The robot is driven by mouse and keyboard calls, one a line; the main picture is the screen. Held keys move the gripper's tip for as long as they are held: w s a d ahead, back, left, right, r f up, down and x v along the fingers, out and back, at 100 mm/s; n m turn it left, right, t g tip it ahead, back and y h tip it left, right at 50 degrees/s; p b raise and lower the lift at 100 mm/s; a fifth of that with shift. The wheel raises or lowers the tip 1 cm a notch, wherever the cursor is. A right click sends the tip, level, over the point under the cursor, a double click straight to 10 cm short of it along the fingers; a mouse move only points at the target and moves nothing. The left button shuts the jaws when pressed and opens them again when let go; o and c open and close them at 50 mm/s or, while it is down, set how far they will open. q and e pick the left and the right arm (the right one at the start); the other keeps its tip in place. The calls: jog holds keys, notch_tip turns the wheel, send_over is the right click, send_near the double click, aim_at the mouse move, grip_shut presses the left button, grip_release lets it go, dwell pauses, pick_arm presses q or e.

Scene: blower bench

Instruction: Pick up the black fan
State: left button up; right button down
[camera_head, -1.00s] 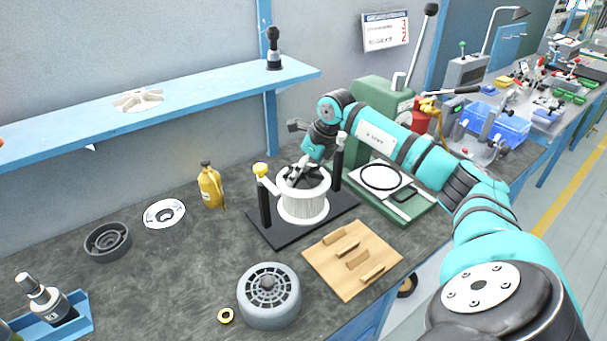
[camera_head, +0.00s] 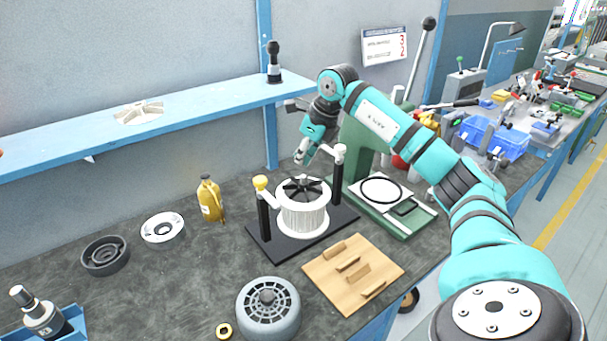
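The black fan (camera_head: 303,187) sits in the top of a white ribbed cylinder (camera_head: 303,216), which stands on a black base plate (camera_head: 277,244) between two black posts with white and yellow-tipped arms. My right gripper (camera_head: 301,158) is above and slightly behind the fan, clear of it, pointing down. Its fingers look small here, and I cannot tell how far apart they are. Nothing visible hangs from it. My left gripper is not in view.
A green press (camera_head: 366,150) stands close behind and right of the fixture. A wooden board (camera_head: 352,272) with blocks, a grey round housing (camera_head: 268,307) and a yellow bottle (camera_head: 210,200) surround it. A blue shelf (camera_head: 200,106) runs behind.

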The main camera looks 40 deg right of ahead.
jog(key=shift+d+r, duration=0.2)
jog(key=shift+r, duration=0.7)
jog(key=shift+c, duration=2.1)
grip_release()
